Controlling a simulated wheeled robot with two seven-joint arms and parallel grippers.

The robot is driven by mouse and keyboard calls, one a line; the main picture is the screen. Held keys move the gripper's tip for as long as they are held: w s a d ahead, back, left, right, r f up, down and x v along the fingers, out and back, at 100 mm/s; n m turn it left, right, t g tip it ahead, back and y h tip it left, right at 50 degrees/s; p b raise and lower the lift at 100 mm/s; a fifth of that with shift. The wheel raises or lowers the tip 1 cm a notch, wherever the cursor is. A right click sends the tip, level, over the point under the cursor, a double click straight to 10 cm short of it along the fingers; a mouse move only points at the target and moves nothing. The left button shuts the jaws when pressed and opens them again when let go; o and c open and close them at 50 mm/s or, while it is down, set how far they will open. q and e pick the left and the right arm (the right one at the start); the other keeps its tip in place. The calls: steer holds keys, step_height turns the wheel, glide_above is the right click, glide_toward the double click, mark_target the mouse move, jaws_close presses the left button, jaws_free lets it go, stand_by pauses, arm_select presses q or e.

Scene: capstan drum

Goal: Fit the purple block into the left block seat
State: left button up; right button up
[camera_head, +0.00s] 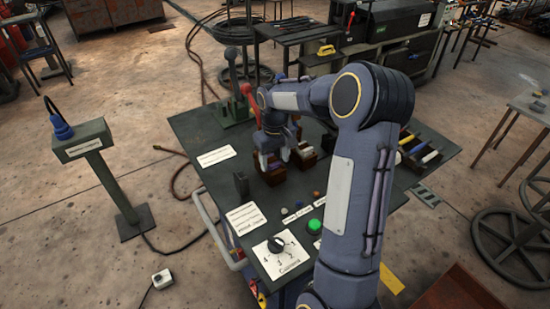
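My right arm reaches in from the bottom right across the green table (213,134). Its gripper (285,158) points down over a group of dark brown blocks (272,175) near the table's middle. The fingers are small and partly overlap the brown parts, so I cannot tell whether they are open or shut on something. I cannot make out a purple block. The left block seat cannot be told apart in this cluster, which the gripper and wrist partly cover. My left gripper is not in view.
A red-handled lever (247,93) stands behind the gripper. A dial panel (279,254) and green button (314,226) are at the table's front. A pedestal (83,141) stands apart on the left. Coloured rods (429,157) lie at the table's right.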

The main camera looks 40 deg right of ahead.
mark_target(275, 164)
step_height(275, 164, up, 8)
stand_by(0.6)
stand_by(0.4)
